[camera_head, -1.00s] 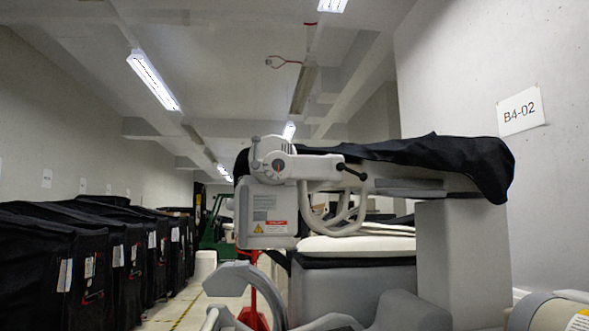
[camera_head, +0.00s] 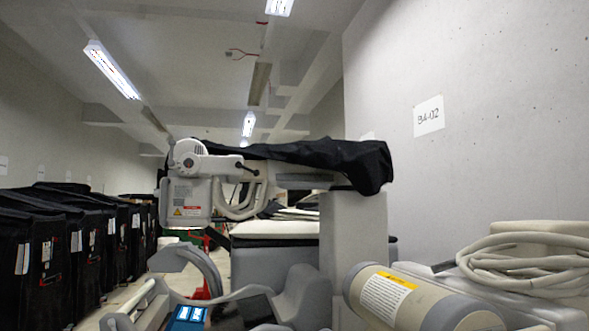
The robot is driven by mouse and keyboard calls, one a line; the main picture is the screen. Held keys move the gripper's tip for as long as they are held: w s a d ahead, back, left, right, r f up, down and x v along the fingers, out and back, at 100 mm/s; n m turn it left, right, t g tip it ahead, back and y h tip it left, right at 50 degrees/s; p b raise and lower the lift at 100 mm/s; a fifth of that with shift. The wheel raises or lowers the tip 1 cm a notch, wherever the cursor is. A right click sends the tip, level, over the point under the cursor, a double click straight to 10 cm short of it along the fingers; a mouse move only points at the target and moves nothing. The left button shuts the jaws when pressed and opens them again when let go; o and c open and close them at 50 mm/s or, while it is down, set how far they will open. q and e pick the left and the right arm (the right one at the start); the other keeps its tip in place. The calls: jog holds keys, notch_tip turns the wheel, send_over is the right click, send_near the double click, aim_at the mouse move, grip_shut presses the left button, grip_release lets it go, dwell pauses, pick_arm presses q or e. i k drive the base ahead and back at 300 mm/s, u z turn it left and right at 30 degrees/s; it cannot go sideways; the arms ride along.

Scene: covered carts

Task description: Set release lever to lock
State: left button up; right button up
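A grey-white machine partly under a black cover (camera_head: 350,160) stands ahead. At its upper left is a round pale joint head (camera_head: 188,158) with a dark mark at its centre. A short arm with a dark-tipped lever (camera_head: 246,169) sticks out to the right of it. I cannot tell for sure whether this is the release lever, nor its lock setting; lettering is too small to read. Below the head is a pale box with warning labels (camera_head: 187,210). Neither of my grippers is in view.
A beige cylinder with a yellow label (camera_head: 383,297) and a coiled pale cable (camera_head: 525,262) are at the lower right. A blue screen (camera_head: 187,316) shows at the bottom. Black covered carts (camera_head: 60,245) line the left. A wall with sign B4-02 (camera_head: 429,116) closes the right.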

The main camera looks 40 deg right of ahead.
aim_at(238, 164)
jog(key=z, duration=0.5)
jog(key=k, duration=0.7)
jog(key=u, duration=0.4)
jog(key=i, duration=3.1)
jog(key=z, duration=3.8)
